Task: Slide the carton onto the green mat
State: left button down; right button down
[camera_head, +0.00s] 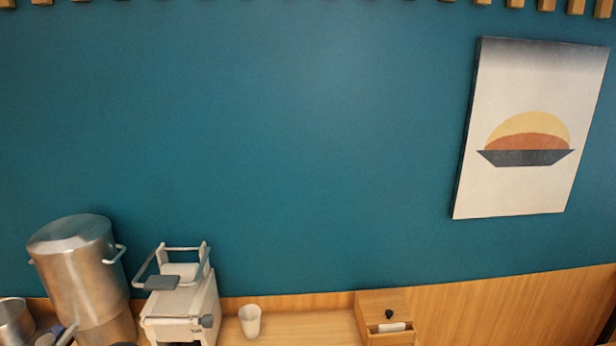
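Neither the carton nor the green mat shows in the head view. Neither of my grippers is clearly in view. The head view is mostly taken up by a teal wall, with only the back strip of a wooden counter (290,328) along the bottom edge.
A large steel pot (82,265) stands at the back left beside a white machine (182,300) with a grey handle. A white cup (250,321) and a wooden box (381,303) with a dark knob stand to the right. A framed bowl picture (530,85) hangs on the wall.

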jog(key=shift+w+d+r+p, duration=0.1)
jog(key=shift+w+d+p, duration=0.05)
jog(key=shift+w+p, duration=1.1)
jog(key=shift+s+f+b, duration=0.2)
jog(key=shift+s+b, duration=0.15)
jog(key=shift+b, duration=0.35)
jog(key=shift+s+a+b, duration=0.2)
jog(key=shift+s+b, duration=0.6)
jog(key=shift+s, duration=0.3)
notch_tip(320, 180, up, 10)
jog(key=p, duration=0.9)
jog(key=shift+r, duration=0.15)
